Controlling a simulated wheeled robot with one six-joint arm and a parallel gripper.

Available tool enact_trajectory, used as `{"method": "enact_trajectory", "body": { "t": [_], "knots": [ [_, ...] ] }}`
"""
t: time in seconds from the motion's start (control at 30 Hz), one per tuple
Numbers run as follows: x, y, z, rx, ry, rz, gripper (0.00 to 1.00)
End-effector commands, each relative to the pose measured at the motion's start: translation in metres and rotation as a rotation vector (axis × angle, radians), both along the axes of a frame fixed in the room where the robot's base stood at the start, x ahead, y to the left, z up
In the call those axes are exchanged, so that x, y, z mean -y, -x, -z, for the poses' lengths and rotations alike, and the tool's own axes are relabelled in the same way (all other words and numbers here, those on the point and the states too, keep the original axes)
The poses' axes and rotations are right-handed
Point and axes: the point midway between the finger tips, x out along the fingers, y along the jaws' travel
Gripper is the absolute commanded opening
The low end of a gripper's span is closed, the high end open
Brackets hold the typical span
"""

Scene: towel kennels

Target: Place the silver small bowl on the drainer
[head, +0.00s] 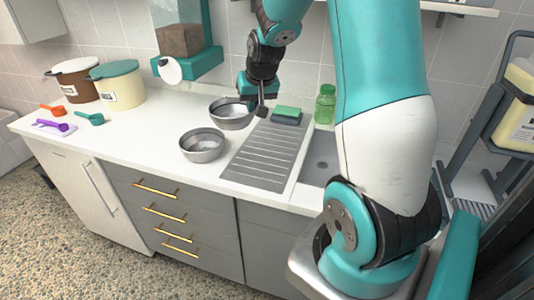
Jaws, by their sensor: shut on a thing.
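Two silver bowls show in the head view. The rear silver bowl (229,119) is at the left of the drainer's far end, and my gripper (256,106) is shut on its right rim. I cannot tell whether this bowl touches the counter or hangs just above it. The front silver bowl (203,152) stands upright on the counter, nearer to me and left of the drainer. Their true sizes are hard to compare from here. The grey ribbed drainer (262,160) lies right of both bowls, and its ribbed middle is bare.
A green-topped sponge (286,115) sits at the drainer's far end, with a green bottle (325,104) behind the sink (318,165). A dispenser (182,45) hangs on the wall. Lidded tubs (118,86) and coloured scoops (90,118) stand at the left. The counter's front left is clear.

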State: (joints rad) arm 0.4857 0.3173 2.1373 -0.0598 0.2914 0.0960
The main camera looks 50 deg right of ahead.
Motion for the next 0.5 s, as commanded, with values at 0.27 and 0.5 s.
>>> {"method": "enact_trajectory", "body": {
  "t": [0.27,0.5],
  "knots": [
    [0.063,0.035,-0.019,0.000,0.005,0.081,0.00],
    [0.064,0.036,0.034,-0.008,0.000,0.082,0.00]
  ]
}}
